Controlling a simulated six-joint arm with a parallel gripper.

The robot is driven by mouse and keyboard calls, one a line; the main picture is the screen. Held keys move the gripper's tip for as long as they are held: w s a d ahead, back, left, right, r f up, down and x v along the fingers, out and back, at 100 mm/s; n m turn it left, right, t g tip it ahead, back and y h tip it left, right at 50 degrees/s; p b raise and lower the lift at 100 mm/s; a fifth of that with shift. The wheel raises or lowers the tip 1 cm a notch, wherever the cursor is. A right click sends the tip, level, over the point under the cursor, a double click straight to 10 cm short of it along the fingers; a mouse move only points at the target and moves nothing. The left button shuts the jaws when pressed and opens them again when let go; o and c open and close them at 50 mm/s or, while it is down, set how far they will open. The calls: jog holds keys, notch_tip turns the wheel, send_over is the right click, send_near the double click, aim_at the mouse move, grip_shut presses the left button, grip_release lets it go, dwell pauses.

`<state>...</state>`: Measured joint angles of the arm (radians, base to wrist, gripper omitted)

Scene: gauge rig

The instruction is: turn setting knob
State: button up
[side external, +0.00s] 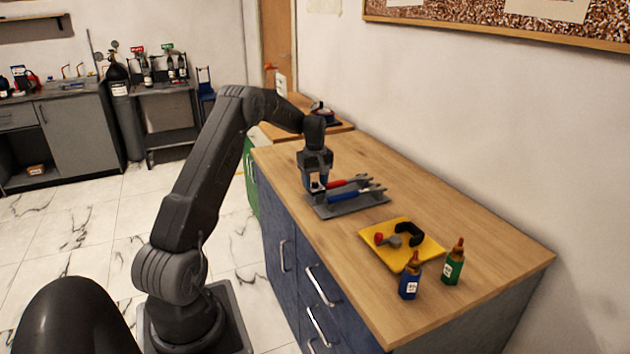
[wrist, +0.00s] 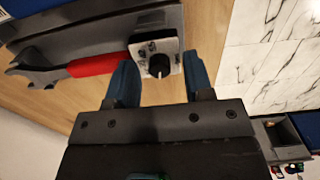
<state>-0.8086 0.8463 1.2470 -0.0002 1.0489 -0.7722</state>
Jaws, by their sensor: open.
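The setting knob (wrist: 159,66) is a small dark knob on a white plate with printed marks, at the end of the grey rig (wrist: 95,38) in the wrist view. My gripper (wrist: 160,60) is open, with one blue finger on each side of the knob plate. Gaps show beside the plate, and I cannot tell whether a finger touches it. In the side view my gripper (side external: 316,184) points down at the left end of the grey rig (side external: 350,207). There the knob is mostly hidden by the fingers.
A red-handled wrench (wrist: 90,67) lies along the rig, and a blue-handled tool (side external: 345,196) lies beside it. A yellow tray (side external: 401,262) with a black clamp-like part stands nearer the camera. A blue bottle (side external: 409,284) and a green bottle (side external: 453,267) stand by it. The wooden top's right side is clear.

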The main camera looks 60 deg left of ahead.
jog(key=shift+c, duration=0.2)
grip_shut()
dwell(0.3)
jog(key=shift+m, duration=0.3)
jog(key=m, duration=0.3)
jog(key=shift+m, duration=0.3)
jog(key=m, duration=0.3)
jog(key=shift+m, duration=0.3)
jog(key=m, duration=0.4)
jog(key=shift+m, duration=2.2)
